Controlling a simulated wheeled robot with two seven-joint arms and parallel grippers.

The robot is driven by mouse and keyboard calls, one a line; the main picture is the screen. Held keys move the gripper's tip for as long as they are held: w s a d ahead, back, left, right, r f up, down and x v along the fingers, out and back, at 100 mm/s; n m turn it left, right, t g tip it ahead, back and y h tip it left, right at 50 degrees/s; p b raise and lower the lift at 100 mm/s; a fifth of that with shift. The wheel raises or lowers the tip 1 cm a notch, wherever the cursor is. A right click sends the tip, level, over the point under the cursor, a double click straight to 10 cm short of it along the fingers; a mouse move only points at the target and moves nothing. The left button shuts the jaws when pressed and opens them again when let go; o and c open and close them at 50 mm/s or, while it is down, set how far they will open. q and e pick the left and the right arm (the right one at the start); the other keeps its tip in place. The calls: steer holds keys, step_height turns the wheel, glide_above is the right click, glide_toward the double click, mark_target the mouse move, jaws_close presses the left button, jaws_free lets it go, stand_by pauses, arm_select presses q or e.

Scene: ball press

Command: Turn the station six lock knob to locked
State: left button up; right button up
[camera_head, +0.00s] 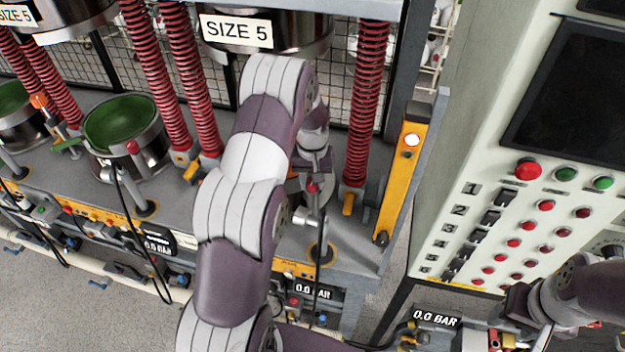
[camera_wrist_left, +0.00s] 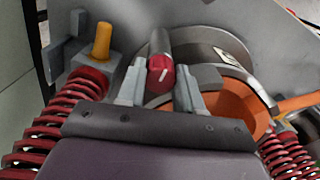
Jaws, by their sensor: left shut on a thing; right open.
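A red knob (camera_wrist_left: 161,75) with a white pointer line sits on a grey shaft in the left wrist view. In the head view the red knob (camera_head: 312,187) shows small below my left wrist, at the right-hand press station. My left gripper (camera_wrist_left: 160,88) is shut on this knob, one finger on each side; in the head view my arm partly covers the gripper (camera_head: 310,180). The white line points roughly along the gripper's axis; I cannot read any lock marking. My right gripper (camera_head: 512,318) is open at the lower right, partly out of sight.
An orange-lined mould (camera_wrist_left: 250,105) lies beside the knob. Red springs (camera_head: 369,100) stand around the station, with a yellow post (camera_head: 402,180) on its right. A green-lined mould (camera_head: 120,122) is at the left. A control panel (camera_head: 540,215) with numbered rows and red buttons stands at the right.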

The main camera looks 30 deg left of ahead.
arm_select(q)
steer(key=shift+w+r, duration=0.1)
steer(key=o, duration=1)
steer(key=shift+o, duration=0.2)
steer(key=shift+d, duration=0.1)
